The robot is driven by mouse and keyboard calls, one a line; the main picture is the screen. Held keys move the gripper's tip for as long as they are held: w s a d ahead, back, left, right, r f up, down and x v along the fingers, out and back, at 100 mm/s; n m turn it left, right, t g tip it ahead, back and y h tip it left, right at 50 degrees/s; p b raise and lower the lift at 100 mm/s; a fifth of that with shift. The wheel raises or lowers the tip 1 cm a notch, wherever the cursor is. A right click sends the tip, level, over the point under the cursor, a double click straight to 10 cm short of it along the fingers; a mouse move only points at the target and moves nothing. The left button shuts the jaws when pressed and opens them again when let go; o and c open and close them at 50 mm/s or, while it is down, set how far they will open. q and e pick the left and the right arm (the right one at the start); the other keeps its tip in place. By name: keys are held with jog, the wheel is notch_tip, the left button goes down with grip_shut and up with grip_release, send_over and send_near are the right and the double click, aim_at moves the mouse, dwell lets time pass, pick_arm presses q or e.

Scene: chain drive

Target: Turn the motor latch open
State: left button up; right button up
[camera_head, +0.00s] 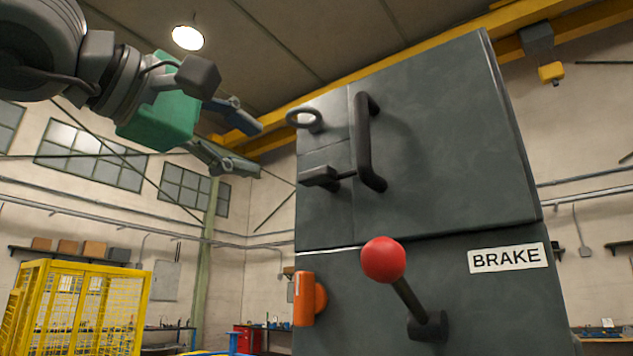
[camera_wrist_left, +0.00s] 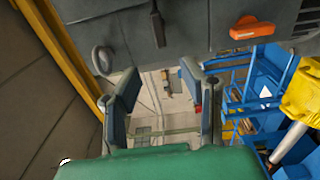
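A large dark grey cabinet (camera_head: 450,140) fills the right half of the head view. A dark T-shaped latch handle (camera_head: 321,178) is on its front at the left edge, below a ring (camera_head: 305,118) and beside a vertical bar handle (camera_head: 368,143). An orange handle (camera_head: 304,299) is lower on the left edge. No label shows which one is the motor latch. My left gripper (camera_head: 249,147) is open and empty, left of the ring and latch handle and apart from them. In the left wrist view, its open fingers (camera_wrist_left: 167,88) show below the cabinet face. My right gripper is out of view.
A lever with a red ball (camera_head: 383,260) sticks out of the cabinet beside a BRAKE label (camera_head: 508,257). A yellow mesh cage (camera_head: 80,310) stands at the lower left. Blue shelving (camera_wrist_left: 250,90) shows in the wrist view. Air around the left gripper looks free.

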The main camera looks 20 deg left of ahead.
aim_at(305, 177)
pick_arm(q)
jog(key=x, duration=0.4)
jog(key=d+p+x, duration=0.1)
jog(key=x, duration=0.3)
jog(key=d+x, duration=0.1)
jog(key=x, duration=0.3)
jog(key=shift+s+d+p, duration=0.15)
jog(key=shift+p, duration=0.15)
jog(key=shift+w+a, duration=0.2)
jog(key=shift+a, duration=0.2)
jog(key=shift+w+a+f, duration=0.15)
jog(key=shift+w+a, duration=0.05)
jog(key=shift+a, duration=0.5)
jog(key=shift+d, duration=0.1)
jog(key=c, duration=0.5)
jog(key=shift+d, duration=0.2)
grip_shut()
jog(key=shift+d, duration=0.25)
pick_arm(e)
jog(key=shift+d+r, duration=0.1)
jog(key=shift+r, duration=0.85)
pick_arm(q)
jog(key=shift+f, duration=0.1)
